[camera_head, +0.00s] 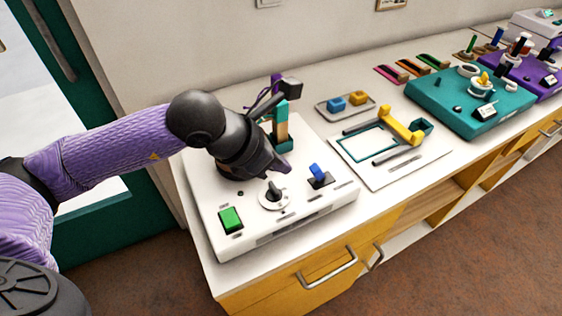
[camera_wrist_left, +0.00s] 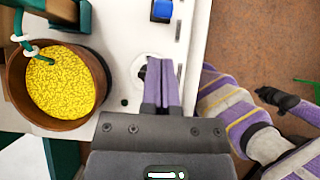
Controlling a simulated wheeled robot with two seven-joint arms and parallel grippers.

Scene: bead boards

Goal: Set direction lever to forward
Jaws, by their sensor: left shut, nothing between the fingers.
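A white control board (camera_head: 318,212) lies on the counter. It carries a black knob (camera_head: 272,192) on a round white dial, a blue lever (camera_head: 317,170) on a black base to the right, and a green button (camera_head: 231,219) at the front left. I cannot read which control is marked as direction. My left gripper (camera_head: 284,172) is shut and empty, just above and behind the black knob. In the left wrist view its purple fingers (camera_wrist_left: 161,66) are together beside the knob, partly covering it; I cannot tell whether they touch. The blue lever (camera_wrist_left: 162,9) stands beyond the fingertips.
In the left wrist view a brown bowl of yellow beads (camera_wrist_left: 62,85) sits left of the fingers. A teal and tan post (camera_head: 281,122) rises behind my gripper. A white board with a yellow arm (camera_head: 401,127) and a teal machine (camera_head: 455,100) stand to the right.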

